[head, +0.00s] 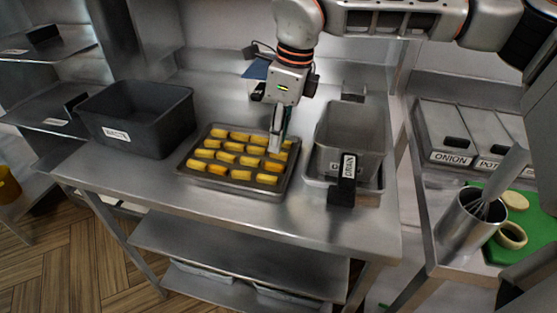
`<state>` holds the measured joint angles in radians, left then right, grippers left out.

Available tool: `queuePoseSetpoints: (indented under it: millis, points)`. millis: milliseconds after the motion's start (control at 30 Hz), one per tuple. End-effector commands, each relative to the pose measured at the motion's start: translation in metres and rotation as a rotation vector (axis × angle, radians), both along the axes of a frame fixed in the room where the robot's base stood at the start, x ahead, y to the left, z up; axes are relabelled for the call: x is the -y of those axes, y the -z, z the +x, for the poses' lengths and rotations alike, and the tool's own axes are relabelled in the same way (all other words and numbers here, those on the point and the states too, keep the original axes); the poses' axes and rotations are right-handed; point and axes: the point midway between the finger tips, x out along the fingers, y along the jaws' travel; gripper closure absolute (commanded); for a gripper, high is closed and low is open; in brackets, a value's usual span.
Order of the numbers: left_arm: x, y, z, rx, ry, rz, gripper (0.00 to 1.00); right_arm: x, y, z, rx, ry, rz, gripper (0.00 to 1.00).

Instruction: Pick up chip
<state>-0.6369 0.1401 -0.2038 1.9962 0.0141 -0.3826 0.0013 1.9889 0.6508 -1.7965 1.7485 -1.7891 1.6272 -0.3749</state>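Several yellow chips (228,157) lie in rows on a metal tray (284,190) in the middle of the steel table. My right gripper (276,147) points straight down over the right part of the tray. Its fingertips are at or just above the chips in the back rows, and they hide part of that area. I cannot tell whether a chip (274,166) near the fingertips is touched or held. The fingers show as one narrow shape, so their opening is unclear. My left gripper is not in view.
A dark bin labelled waste (138,128) stands left of the tray. A metal drain container (333,133) with a black handle stands close on the right. Further right are lidded onion bins (451,143), a utensil pot (466,228) and a green board (525,250). The table's front strip (200,212) is clear.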

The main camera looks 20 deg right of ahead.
Motion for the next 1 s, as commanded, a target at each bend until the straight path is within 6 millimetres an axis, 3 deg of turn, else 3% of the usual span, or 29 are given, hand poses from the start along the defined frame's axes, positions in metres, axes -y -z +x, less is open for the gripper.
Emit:
queuePoseSetpoints:
  millis: [533,800,1000]
  points:
    - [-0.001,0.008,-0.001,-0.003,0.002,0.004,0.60,0.001,0.041,0.007,-0.002,0.008,-0.012,0.81]
    - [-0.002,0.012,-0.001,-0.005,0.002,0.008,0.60,-0.004,0.078,0.012,-0.002,0.008,-0.011,0.81]
    - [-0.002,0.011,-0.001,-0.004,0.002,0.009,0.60,-0.005,0.082,0.013,0.001,0.008,-0.011,0.81]
